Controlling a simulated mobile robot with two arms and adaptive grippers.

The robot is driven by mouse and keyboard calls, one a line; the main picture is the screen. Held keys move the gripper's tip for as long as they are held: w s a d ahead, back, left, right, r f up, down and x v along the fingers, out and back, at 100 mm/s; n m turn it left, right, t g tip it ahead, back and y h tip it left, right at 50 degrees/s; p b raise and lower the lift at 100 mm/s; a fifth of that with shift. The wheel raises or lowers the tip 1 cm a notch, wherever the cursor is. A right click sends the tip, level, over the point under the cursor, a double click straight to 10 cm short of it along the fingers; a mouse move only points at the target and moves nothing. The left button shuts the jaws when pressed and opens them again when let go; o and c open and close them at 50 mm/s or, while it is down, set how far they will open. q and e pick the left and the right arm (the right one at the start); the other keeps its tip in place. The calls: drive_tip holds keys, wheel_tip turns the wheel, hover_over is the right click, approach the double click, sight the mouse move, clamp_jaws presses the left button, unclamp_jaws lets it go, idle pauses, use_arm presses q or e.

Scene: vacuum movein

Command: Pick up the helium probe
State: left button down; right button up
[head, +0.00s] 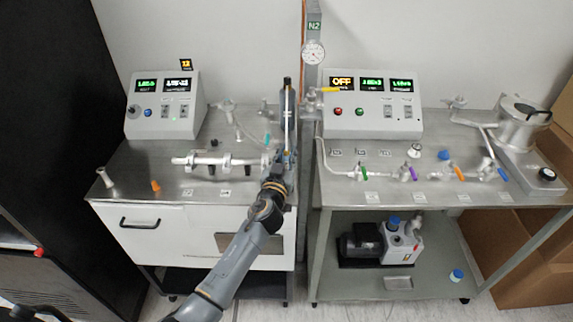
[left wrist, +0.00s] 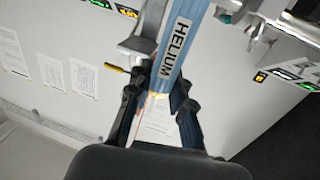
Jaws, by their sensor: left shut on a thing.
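My left gripper (head: 285,158) is at the right end of the left bench, its arm rising from the bottom of the head view. In the left wrist view my left gripper (left wrist: 160,100) is shut, with a slim pale rod, which looks like the helium probe (left wrist: 148,112), between its fingers. My right gripper is not in view.
The left bench (head: 130,190) bears a control box (head: 165,105), a metal tube assembly (head: 205,162) and an orange-tipped part (head: 155,186). A grey N2 post (head: 312,75) with a gauge (head: 313,52) stands between the benches. The right bench (head: 420,190) carries valves and another control box (head: 372,105).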

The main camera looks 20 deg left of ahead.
use_arm(q)
drive_tip(key=shift+r, duration=0.3)
wheel_tip(320, 180, up, 9)
drive_tip(key=shift+r+p, duration=0.2)
drive_tip(key=shift+p, duration=0.55)
drive_tip(key=shift+r, duration=0.1)
